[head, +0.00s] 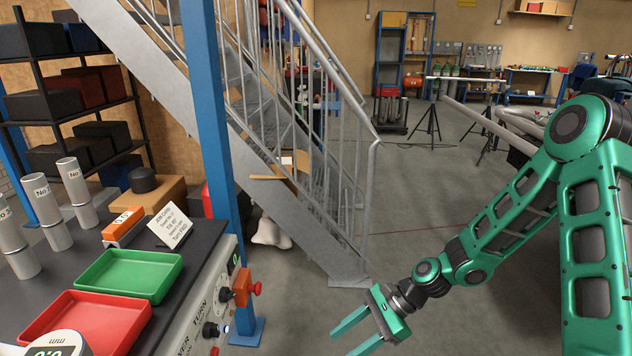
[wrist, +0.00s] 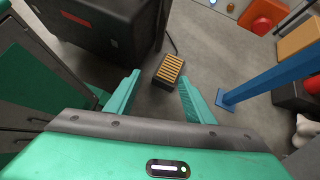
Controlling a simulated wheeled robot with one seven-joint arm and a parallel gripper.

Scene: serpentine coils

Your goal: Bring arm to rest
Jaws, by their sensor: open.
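My gripper (head: 345,338) is green and hangs over the open floor at the lower middle of the head view, right of the bench. Its two fingers are apart with nothing between them. In the wrist view the open fingers (wrist: 159,78) point at the grey floor, and a small black box with yellow stripes (wrist: 170,68) lies beyond them. My green arm reaches in from the right side of the head view, bent at the elbow.
The bench (head: 190,262) at left carries a green tray (head: 125,272), a red tray (head: 85,325) and grey cylinders (head: 75,192). A red knob (head: 257,288) juts from its front. A blue post (head: 208,120) and metal stairs (head: 270,130) stand behind.

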